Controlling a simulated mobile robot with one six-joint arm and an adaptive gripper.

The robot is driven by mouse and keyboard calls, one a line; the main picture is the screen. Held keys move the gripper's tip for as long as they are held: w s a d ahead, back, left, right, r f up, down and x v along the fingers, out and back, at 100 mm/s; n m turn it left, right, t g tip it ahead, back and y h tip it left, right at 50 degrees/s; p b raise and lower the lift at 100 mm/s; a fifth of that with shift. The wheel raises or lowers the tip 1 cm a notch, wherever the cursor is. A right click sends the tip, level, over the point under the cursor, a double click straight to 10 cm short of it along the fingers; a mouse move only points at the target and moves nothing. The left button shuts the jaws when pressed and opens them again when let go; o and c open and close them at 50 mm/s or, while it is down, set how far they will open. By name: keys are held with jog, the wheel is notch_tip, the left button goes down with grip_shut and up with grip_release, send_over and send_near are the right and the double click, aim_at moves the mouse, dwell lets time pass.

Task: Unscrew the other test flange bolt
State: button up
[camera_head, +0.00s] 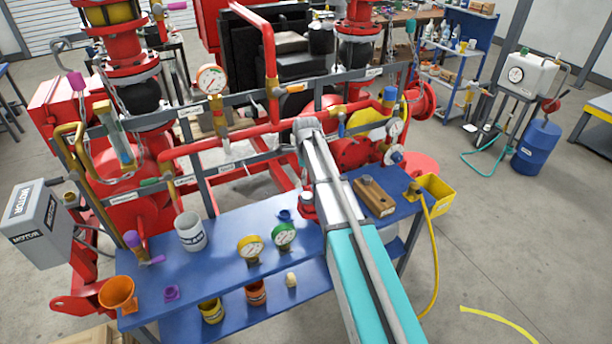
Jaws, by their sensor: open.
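My arm (347,235) reaches from the bottom edge over the blue bench to a grey joint (306,126) in front of the red pipework. I cannot make out my gripper's fingers; they seem hidden behind the arm. A small red flanged part (308,206) stands on the bench close against the arm's left side and is partly covered by it. It may be the test flange, but I cannot tell. No flange bolt can be made out at this size.
The floor at right is mostly clear.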

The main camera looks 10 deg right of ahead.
aim_at(306, 195)
jog(key=shift+f+b, duration=5)
jog(key=shift+f, duration=0.25)
jog(key=c, duration=1.2)
jog(key=shift+n, duration=0.3)
jog(key=n, duration=0.6)
jog(key=shift+n, duration=0.3)
jog(key=n, duration=0.3)
jog(key=shift+n, duration=2.4)
